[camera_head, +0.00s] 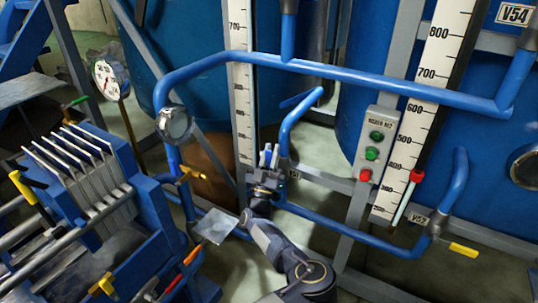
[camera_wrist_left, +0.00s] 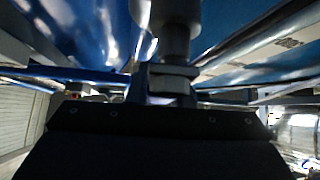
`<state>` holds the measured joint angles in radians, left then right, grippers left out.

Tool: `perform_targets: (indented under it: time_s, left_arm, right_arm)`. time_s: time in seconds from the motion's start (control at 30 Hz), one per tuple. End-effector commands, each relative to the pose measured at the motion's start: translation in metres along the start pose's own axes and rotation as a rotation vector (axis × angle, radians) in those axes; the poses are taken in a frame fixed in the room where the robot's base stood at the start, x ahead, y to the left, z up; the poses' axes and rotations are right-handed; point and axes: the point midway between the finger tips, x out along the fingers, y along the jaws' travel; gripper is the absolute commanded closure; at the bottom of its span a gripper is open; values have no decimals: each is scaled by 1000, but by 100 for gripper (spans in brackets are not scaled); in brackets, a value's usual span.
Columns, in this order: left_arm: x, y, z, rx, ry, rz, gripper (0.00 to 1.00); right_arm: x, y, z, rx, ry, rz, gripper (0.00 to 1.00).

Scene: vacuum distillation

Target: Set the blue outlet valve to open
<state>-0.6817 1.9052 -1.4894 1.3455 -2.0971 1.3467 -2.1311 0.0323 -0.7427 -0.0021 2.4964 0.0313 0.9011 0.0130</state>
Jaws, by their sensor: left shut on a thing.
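The outlet valve (camera_head: 266,157) sits on the blue pipework beside the V51 label, in the middle of the head view. Small blue and pale parts of it stick up there. My left gripper (camera_head: 262,187) is at this valve and shut on its handle. The gripper covers most of the handle, so its exact angle cannot be told. In the left wrist view, the dark gripper body (camera_wrist_left: 160,140) fills the bottom, with a grey cylindrical part (camera_wrist_left: 175,25) above it. My right gripper is in neither view.
Blue pipes (camera_head: 330,70) run above and around the valve. A button box (camera_head: 375,150) and a tall scale (camera_head: 430,100) stand to the right. A yellow-handled valve (camera_head: 463,249) is at lower right. A blue frame with grey plates (camera_head: 85,175) and a gauge (camera_head: 107,80) are at left.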

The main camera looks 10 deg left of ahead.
Motion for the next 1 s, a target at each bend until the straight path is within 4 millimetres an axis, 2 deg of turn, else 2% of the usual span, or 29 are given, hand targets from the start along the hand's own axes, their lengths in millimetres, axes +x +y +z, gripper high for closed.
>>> perform_targets:
  time_s: [0.47,0.5,0.63,0.87,1.0]
  left_arm:
    - [-1,1,1,7,-2,9,100]
    - [-1,1,1,7,-2,9,75]
    - [-1,1,1,7,-1,9,58]
    - [0,1,0,7,-1,8,58]
    - [-8,1,1,7,-2,8,58]
  right_arm:
    - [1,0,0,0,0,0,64]
    - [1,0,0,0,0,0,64]
    - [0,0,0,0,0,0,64]
    - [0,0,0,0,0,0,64]
    - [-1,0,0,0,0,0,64]
